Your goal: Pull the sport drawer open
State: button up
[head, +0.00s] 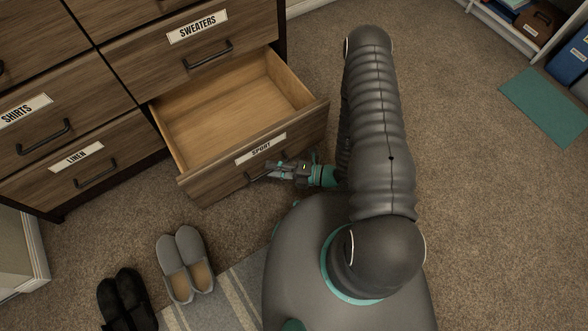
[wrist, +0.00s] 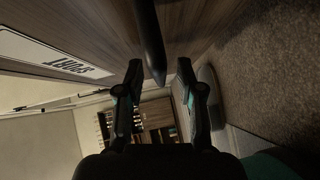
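The sport drawer (head: 220,180) is pulled well out of the wooden dresser in the head view, and its inside is empty. Its front bears the SPORT label (head: 261,149), which also shows in the wrist view (wrist: 50,55). My gripper (head: 275,171) is at the drawer front, by its dark handle (head: 256,177). In the wrist view the handle (wrist: 151,45) runs between my two fingertips (wrist: 158,68). The fingers stand apart, with a visible gap beside the handle, so they look open around it. The gripper partly hides the handle in the head view.
The SWEATERS drawer (head: 190,48), SHIRTS drawer (head: 60,105) and LINEN drawer (head: 75,178) are closed. Grey slippers (head: 185,263) and black slippers (head: 126,300) lie on the floor near a striped rug (head: 220,300). Carpet on the right is clear up to a teal mat (head: 545,107).

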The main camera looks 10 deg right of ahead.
jog(key=v, duration=1.1)
jog(key=shift+d, duration=0.1)
dwell(0.5)
